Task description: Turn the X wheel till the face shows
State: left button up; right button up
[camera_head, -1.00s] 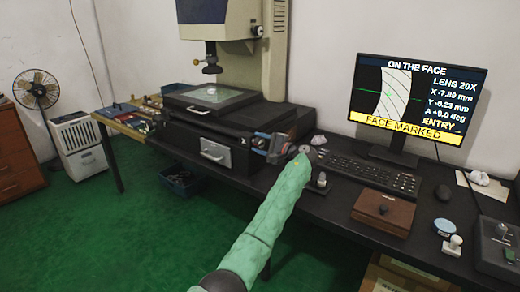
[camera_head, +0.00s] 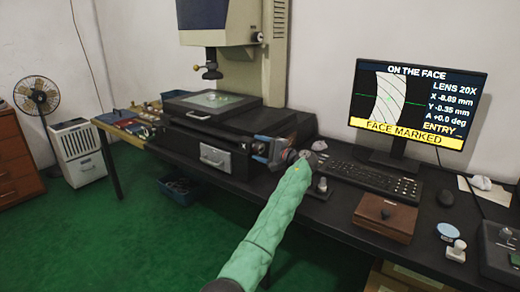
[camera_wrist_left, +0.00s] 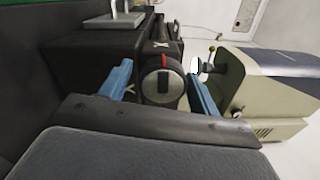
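My left gripper (camera_head: 268,150) is at this wheel. In the left wrist view its two blue fingers (camera_wrist_left: 160,78) stand on either side of the wheel, with a gap visible on the left side. The monitor (camera_head: 417,105) reads "ON THE FACE" and "FACE MARKED", with X about -8.89 mm, and shows a pale hatched band under a green cross. My right gripper is out of view.
The glass stage (camera_head: 215,100) sits under the machine's lens. A tray of parts (camera_head: 125,118) is at the left end.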

pick_arm(q)
jog(key=shift+r, duration=0.1)
jog(key=v, duration=0.7)
jog(key=shift+s+d, duration=0.25)
jog(key=shift+d, duration=0.05)
